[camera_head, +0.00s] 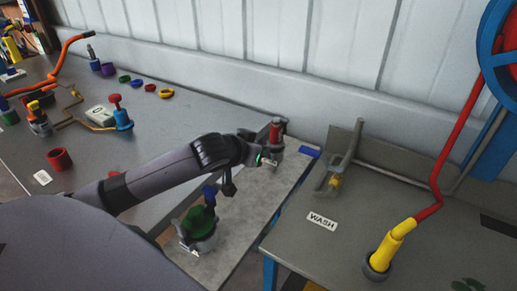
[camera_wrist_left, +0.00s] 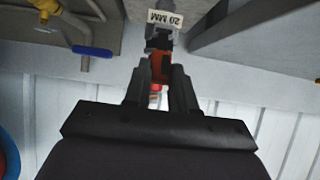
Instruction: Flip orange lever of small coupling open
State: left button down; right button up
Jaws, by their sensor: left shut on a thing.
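The small coupling stands at the far end of the grey plate in the head view, a grey body with a red part (camera_head: 276,130) on top. In the left wrist view it carries a "20 MM" label (camera_wrist_left: 165,18). Its orange lever (camera_wrist_left: 161,76) shows between my left fingers in that view. My left gripper (camera_wrist_left: 160,72) is shut on this lever; the gripper (camera_head: 262,158) is also at the coupling in the head view. The lever itself is hard to make out in the head view, and its exact angle is unclear. My right gripper is not in view.
A larger coupling with green and blue parts (camera_head: 202,225) stands nearer on the grey plate (camera_head: 240,235). To the right is the bench with a "WASH" label (camera_head: 321,221), a bracket (camera_head: 342,160) and a yellow-red pipe (camera_head: 400,232). Coloured rings and fittings lie on the left bench (camera_head: 165,120).

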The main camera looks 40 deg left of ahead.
pick_arm(q)
jog(key=c, duration=0.9)
grip_release()
notch_tip(320, 180, up, 20)
jog(key=shift+p, duration=0.9)
